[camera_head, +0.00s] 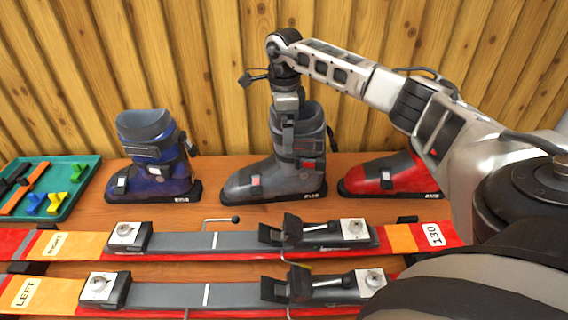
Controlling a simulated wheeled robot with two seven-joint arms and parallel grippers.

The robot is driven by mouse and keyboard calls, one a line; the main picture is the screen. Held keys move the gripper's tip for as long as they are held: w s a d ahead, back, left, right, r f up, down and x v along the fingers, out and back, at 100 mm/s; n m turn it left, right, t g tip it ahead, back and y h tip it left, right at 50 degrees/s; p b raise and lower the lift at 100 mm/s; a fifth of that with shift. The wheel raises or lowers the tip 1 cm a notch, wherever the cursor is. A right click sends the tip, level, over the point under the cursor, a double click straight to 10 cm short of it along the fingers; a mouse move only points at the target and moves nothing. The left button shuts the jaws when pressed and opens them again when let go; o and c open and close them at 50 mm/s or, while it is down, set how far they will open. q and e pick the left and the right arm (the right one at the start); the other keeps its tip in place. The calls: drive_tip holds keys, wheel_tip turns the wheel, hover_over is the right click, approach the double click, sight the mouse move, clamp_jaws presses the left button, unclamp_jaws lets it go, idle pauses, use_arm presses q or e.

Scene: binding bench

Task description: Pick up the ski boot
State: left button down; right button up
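A grey ski boot (265,182) stands upright on the wooden bench in the middle, with red and pale buckles. A blue ski boot (152,170) stands to its left, and a red ski boot (390,178) to its right, its upper part hidden behind my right arm. My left gripper is not in view.
Two skis, marked RIGHT (67,244) and LEFT (40,292), lie across the front with grey bindings and metal levers. A green tray (72,178) with coloured tools is at the left. A wooden plank wall (220,70) stands close behind the boots.

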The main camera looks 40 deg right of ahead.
drive_tip(key=shift+f, duration=0.35)
drive_tip(key=c, duration=1.3)
drive_tip(key=shift+w+r, duration=0.1)
drive_tip(key=shift+r, duration=0.05)
drive_tip(key=c, duration=0.4)
drive_tip(key=shift+r, duration=0.15)
